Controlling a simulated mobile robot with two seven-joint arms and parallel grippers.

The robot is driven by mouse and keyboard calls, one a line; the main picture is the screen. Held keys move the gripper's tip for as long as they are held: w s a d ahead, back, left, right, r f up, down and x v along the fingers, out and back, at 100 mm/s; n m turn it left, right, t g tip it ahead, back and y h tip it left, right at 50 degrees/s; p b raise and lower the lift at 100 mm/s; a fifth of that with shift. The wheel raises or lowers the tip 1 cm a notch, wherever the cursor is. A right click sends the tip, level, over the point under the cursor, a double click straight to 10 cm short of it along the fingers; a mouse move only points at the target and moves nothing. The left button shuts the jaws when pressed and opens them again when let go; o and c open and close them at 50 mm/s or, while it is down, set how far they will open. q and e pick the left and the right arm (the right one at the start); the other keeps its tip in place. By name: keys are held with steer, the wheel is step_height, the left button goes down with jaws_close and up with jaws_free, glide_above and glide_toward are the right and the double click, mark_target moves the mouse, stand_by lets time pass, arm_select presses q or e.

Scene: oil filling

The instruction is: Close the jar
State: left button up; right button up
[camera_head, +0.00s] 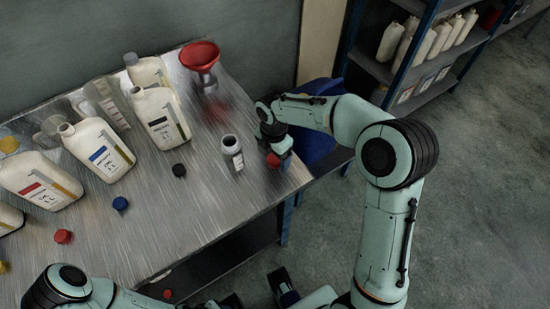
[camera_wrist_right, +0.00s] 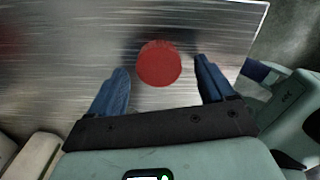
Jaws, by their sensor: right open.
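A small open jar (camera_head: 232,153) with a white label stands upright near the right side of the metal table, its mouth uncovered. A round red lid (camera_head: 273,160) lies near the table's right edge, to the right of the jar. My right gripper (camera_head: 275,154) is over the lid, pointing down at the table. In the right wrist view the red lid (camera_wrist_right: 159,64) shows beyond and between the two spread blue fingers (camera_wrist_right: 162,85), with gaps on both sides. My left arm shows at the bottom of the head view; its gripper's opening is unclear.
Large white bottles (camera_head: 98,150) stand along the table's left and back. A red funnel (camera_head: 200,56) stands at the back. A black cap (camera_head: 179,170), a blue cap (camera_head: 120,204) and a red cap (camera_head: 63,236) lie on the table (camera_head: 190,225). The front middle is mostly clear.

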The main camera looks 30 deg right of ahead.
mark_target(274, 159)
steer(key=shift+f, duration=0.2)
steer(key=c, duration=1.1)
steer(key=shift+r, duration=0.15)
step_height(274, 159, up, 20)
steer(key=p, duration=0.3)
steer(key=shift+p, duration=0.3)
